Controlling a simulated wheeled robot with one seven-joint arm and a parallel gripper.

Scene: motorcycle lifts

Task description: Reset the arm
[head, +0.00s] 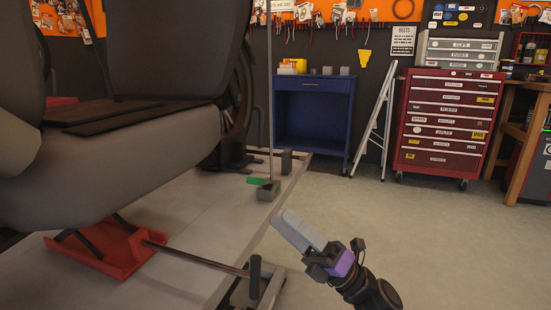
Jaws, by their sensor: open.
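My gripper (304,233) is in the lower middle of the head view, at the end of my black arm with a purple band. Its pale grey fingers point up and left, toward the edge of the lift platform (190,238). The fingers overlap from this angle, so the gap between them is hard to see. The jaws are open, and I see nothing held between them. The gripper appears in front of and to the right of the platform, over the floor in the picture. Most of my arm is out of view below.
A large grey vehicle body (130,150) fills the left, above a red stand (105,260). A blue cabinet (312,120), a folded stepladder (375,120) and a red tool chest (449,125) stand along the back wall. The floor (440,240) at right is clear.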

